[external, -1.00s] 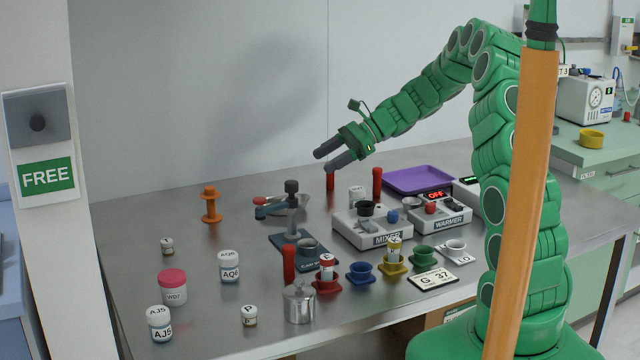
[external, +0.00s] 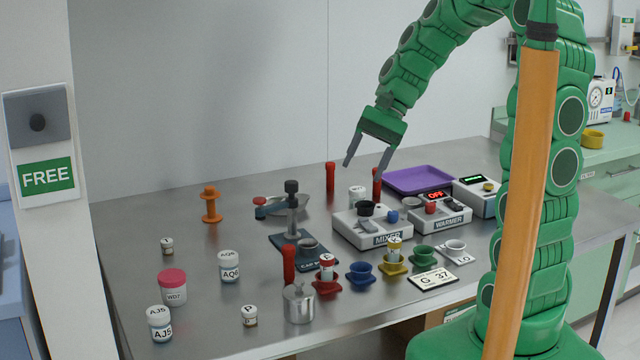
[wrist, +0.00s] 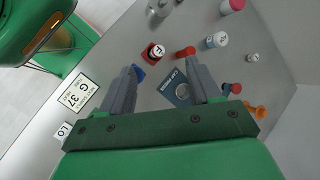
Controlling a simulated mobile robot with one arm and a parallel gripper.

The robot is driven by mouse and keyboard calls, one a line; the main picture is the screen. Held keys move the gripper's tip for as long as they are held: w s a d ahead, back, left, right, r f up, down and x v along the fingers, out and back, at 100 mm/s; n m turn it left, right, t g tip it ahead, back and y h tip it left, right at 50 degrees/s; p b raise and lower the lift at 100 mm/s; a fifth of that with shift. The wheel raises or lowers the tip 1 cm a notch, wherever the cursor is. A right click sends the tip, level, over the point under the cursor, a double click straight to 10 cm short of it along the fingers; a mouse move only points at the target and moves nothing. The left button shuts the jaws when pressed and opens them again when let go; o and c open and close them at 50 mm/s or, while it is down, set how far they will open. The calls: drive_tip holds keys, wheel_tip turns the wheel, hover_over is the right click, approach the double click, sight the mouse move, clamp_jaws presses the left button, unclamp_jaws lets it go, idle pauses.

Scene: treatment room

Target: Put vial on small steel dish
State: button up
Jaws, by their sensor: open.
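Several small white-capped vials stand on the bench: one (external: 327,268) in a red holder, one (external: 394,250) in a yellow holder, one (external: 167,246) marked T and one (external: 249,315) marked P. Which is the task's vial I cannot tell. My gripper (external: 362,172) is open and empty, pointing down above the mixer. In the wrist view, the red-holder vial (wrist: 153,51) lies beyond my open fingers (wrist: 161,68).
The mixer (external: 372,230), the warmer (external: 440,220) and a purple tray (external: 420,180) fill the right rear. Red posts (external: 331,177) stand upright near my fingers. A steel pot (external: 299,304) and a pink-lidded jar (external: 172,288) are in front. The left rear bench is mostly clear.

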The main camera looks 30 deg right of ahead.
drive_tip(key=s+d+n+h, duration=0.3)
drive_tip(key=s+d, duration=0.2)
drive_tip(key=s, duration=0.6)
drive_tip(key=s+d+n+h, duration=0.3)
drive_tip(key=s+d, duration=0.3)
drive_tip(key=s, duration=0.4)
drive_tip(key=shift+s+d+n+h, duration=0.15)
drive_tip(key=shift+s+n+h, duration=0.15)
drive_tip(key=shift+s+h, duration=0.1)
